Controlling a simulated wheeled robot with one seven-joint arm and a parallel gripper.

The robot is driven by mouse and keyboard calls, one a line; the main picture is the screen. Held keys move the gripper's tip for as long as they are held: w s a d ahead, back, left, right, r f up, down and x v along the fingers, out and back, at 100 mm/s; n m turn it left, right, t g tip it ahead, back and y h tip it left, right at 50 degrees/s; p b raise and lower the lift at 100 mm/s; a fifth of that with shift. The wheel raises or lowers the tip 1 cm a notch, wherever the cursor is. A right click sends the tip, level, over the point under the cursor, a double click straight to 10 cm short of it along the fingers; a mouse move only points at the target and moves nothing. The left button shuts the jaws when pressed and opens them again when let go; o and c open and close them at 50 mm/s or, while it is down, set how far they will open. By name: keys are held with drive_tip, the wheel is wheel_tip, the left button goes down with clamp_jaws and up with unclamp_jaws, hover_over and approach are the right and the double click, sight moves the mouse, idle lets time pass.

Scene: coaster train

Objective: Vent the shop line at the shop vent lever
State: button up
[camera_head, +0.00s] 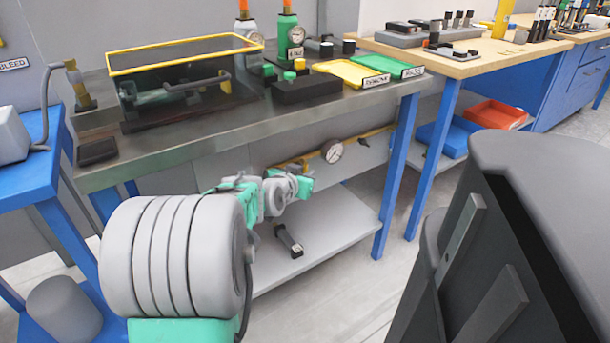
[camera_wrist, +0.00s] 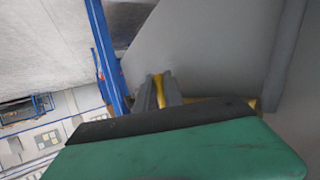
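My gripper (camera_head: 303,170) reaches under the steel bench in the head view, close to a yellow pipe (camera_head: 352,140) and a round gauge (camera_head: 332,151). In the wrist view, its two grey fingers (camera_wrist: 160,92) stand close together, with a narrow yellow part (camera_wrist: 161,86) showing between them. I cannot tell whether the fingers touch it, or whether it is the shop vent lever. No vent label is readable. The green and black gripper body hides much of the lower wrist view, and my arm covers part of the pipe in the head view.
The steel bench (camera_head: 190,138) overhangs the arm, with blue legs (camera_head: 397,175) to the right. A dark-handled item (camera_head: 288,240) lies on the lower shelf (camera_head: 335,225). A clear yellow-rimmed box (camera_head: 185,55) and trays stand on top. Open floor (camera_head: 385,300) lies front right.

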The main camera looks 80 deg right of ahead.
clamp_jaws()
drive_tip(key=shift+f+b, duration=0.35)
drive_tip(key=shift+b, duration=0.5)
drive_tip(key=shift+d+h+b, duration=0.1)
drive_tip(key=shift+h+b, duration=0.2)
drive_tip(key=shift+b, duration=0.15)
drive_tip(key=shift+s+r+g, duration=0.1)
drive_tip(key=shift+r+g, duration=0.2)
drive_tip(key=shift+o, duration=2.1)
unclamp_jaws()
drive_tip(key=shift+r, duration=0.1)
